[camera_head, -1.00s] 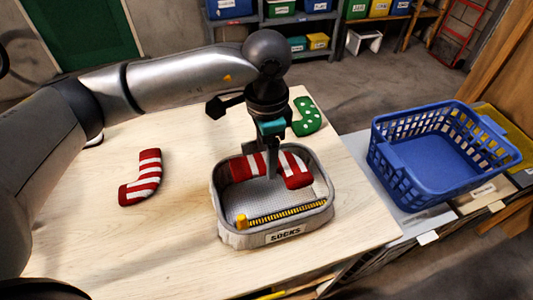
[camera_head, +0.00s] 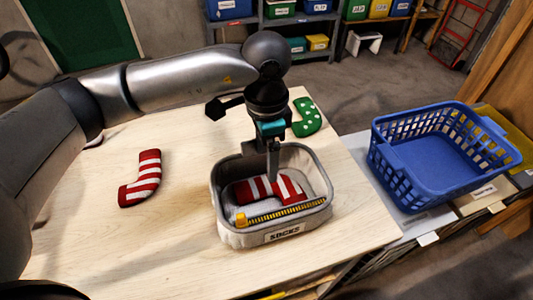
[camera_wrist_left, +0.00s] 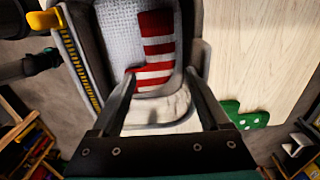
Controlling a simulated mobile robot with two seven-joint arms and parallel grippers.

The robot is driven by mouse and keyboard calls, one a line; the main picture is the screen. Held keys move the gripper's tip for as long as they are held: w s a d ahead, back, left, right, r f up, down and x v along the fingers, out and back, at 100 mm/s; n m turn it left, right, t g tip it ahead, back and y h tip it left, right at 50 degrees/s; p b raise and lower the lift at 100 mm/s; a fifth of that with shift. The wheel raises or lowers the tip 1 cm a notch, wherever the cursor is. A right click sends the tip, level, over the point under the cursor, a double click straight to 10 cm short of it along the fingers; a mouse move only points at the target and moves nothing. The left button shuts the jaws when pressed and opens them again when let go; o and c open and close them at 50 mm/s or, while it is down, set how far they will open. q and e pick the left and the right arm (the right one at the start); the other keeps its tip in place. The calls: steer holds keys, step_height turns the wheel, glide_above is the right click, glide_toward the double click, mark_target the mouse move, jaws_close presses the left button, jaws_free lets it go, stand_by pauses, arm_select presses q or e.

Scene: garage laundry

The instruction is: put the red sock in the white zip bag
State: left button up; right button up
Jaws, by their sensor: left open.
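A red-and-white striped sock (camera_head: 286,190) lies inside the white zip bag (camera_head: 228,228), which has a yellow zip along its front and a label reading SOCKS. The same sock shows in the left wrist view (camera_wrist_left: 156,45) against the bag's pale lining (camera_wrist_left: 112,30). My left gripper (camera_head: 272,176) is open, pointing down just above the sock in the bag; its fingers (camera_wrist_left: 160,85) are apart in the left wrist view. A second red-and-white striped sock (camera_head: 141,178) lies on the table left of the bag. My right gripper is not in view.
A green sock with white dots (camera_head: 306,118) lies on the table behind the bag. An empty blue basket (camera_head: 440,160) stands to the right, beyond the table edge. The wooden tabletop (camera_head: 110,245) is bare at the front left.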

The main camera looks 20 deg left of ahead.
arm_select(q)
step_height(320, 180, up, 13)
steer(key=p, duration=0.1)
steer(key=shift+f, duration=0.15)
stand_by(0.8)
